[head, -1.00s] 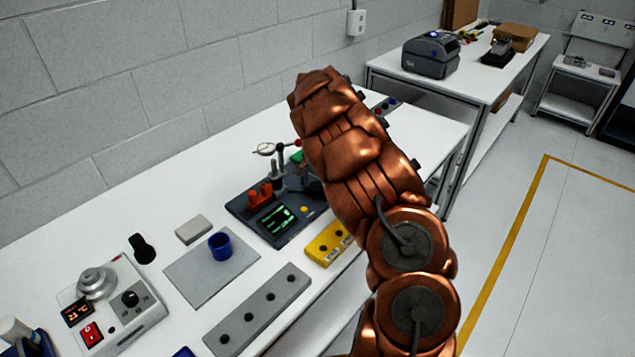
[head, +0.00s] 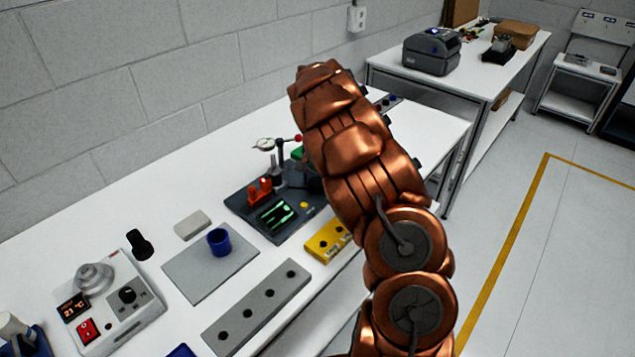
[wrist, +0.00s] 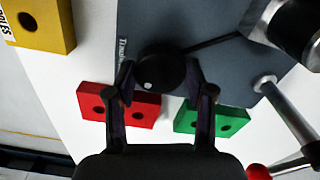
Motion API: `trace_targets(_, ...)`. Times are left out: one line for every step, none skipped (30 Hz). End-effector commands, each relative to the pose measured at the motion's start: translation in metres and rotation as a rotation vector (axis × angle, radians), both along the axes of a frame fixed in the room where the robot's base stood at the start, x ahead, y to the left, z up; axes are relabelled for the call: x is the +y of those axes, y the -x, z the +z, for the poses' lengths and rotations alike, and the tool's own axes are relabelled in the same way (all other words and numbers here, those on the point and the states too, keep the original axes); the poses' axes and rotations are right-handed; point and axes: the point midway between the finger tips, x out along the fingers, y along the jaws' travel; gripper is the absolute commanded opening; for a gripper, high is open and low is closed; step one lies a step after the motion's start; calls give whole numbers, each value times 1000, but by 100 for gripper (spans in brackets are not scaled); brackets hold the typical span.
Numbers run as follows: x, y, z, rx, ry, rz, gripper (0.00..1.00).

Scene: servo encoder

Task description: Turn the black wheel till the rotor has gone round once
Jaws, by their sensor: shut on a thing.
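The black wheel (wrist: 160,72), with a pale dot on its face, sits on a dark grey base plate (wrist: 200,55) in the wrist view. My gripper (wrist: 163,76) has one finger on each side of the wheel and is shut on it. In the head view the same base plate (head: 244,209) carries a small screen (head: 276,214) with green traces. My copper arm hides the wheel and gripper there. I cannot clearly identify the rotor in either view.
A red block (wrist: 142,110) and a green block (wrist: 213,116) lie close to my fingers. Metal posts (wrist: 280,95) stand on the right. A dial gauge (head: 265,144) stands behind the screen. A yellow block (head: 325,242) lies at the table's front edge.

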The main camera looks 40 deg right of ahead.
Motion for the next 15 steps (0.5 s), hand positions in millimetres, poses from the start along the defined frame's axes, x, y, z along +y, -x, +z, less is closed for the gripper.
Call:
trace_targets(1, -1, -6, -3, -1, 31, 18)
trace_targets(1, -1, -6, -3, -1, 50, 18)
trace_targets(1, -2, -6, -5, 0, 76, 18)
trace_targets(1, -2, -6, -5, -1, 96, 18)
trace_targets(1, -2, -6, -5, 0, 115, 18)
trace_targets(1, -2, -6, -5, 0, 143, 18)
trace_targets(1, -2, -6, -6, 0, 161, 18)
trace_targets(1, -2, -5, -5, 0, 179, 18)
trace_targets(1, -2, -5, -5, 0, 203, 18)
trace_targets(1, -2, -5, -5, -1, 217, 18)
trace_targets(1, -1, -4, -4, 0, 231, 18)
trace_targets(0, -1, -3, -3, -1, 245, 18)
trace_targets(1, -1, -3, -3, -1, 254, 18)
trace_targets(1, -1, -3, -2, 0, 262, 18)
trace_targets(1, 0, -2, -1, -1, 270, 18)
